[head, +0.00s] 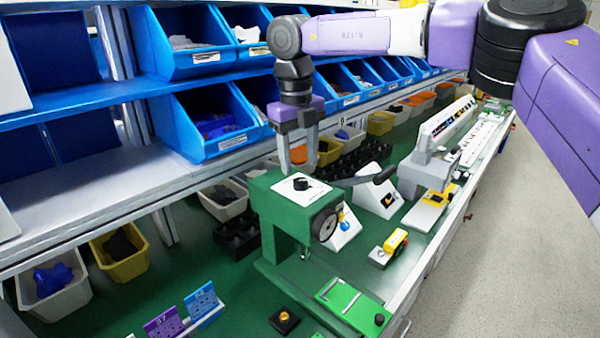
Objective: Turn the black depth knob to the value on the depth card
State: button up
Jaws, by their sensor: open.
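The black knob (300,184) sits on a white plate (290,193) on top of the green press (275,215). My gripper (298,168) points down just above and behind the knob in the picture, with its two grey fingers apart and nothing between them. I cannot tell its exact height over the knob. The knob's pointer and the plate's marks are too small to read. A purple card (162,323) and a blue card (203,301) stand at the lower left. Their text is unreadable, and I cannot tell which is the depth card.
A round dial (325,224) and a black-gripped lever (384,175) are on the press's right side. Blue bins (205,120) line the shelf behind. A black crate (238,238) stands left of the press. A yellow button box (395,241) lies to the right.

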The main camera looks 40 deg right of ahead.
aim_at(298, 180)
jog(key=shift+r, duration=1.6)
jog(key=shift+w+a, duration=0.1)
